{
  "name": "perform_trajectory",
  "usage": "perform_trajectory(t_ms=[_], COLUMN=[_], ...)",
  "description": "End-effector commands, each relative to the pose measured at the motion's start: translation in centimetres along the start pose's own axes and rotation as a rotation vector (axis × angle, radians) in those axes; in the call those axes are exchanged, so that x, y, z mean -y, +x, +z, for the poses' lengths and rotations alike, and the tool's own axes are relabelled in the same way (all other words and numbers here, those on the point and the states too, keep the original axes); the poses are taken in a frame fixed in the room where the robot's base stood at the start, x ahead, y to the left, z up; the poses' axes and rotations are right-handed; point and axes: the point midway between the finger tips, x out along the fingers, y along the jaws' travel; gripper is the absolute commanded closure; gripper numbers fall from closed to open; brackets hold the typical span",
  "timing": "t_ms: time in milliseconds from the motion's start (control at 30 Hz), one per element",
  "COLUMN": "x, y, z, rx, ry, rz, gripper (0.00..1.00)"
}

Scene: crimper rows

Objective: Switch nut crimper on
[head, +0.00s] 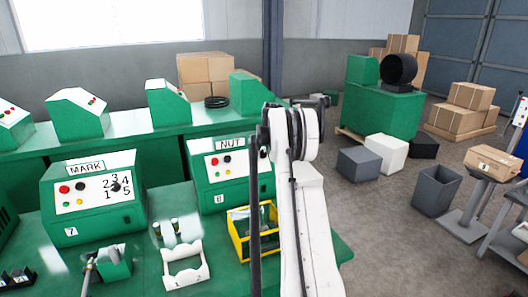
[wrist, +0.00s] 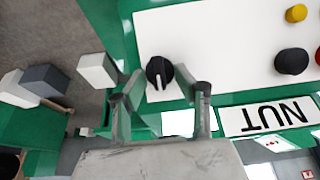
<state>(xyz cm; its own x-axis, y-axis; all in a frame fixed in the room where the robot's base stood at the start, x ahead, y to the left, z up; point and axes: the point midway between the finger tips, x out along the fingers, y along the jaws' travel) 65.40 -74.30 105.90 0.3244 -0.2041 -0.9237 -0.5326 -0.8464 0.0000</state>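The nut crimper (head: 215,176) is a green box with a white panel and a NUT label, right of the MARK box in the head view. In the wrist view its NUT label (wrist: 268,116) is upside down. A round black knob (wrist: 160,70) with a white pointer line sits on the white panel; the line points down in that picture. My gripper (wrist: 160,80) is open, with one finger on either side of the knob. Gaps show between knob and fingers; contact is not clear. In the head view my white arm hides the knob and the gripper.
The MARK box (head: 92,196) stands to the left on the green bench. A yellow bin (head: 240,246) and a white numbered holder (head: 186,270) are in front of the NUT box. Red, black and yellow buttons (wrist: 296,13) share the panel. Smaller green boxes stand behind.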

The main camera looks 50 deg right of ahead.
Motion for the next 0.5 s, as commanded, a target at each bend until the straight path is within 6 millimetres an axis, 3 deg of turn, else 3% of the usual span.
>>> perform_trajectory(t_ms=[67, 300, 500], x=[0.0, -0.01, -0.01], y=[-0.01, -0.03, -0.03], z=[0.0, 0.0, 0.0], rx=[0.0, 0.0, 0.0], ry=[0.0, 0.0, 0.001], rz=[0.0, 0.0, -0.001], gripper=[0.7, 1.0, 1.0])
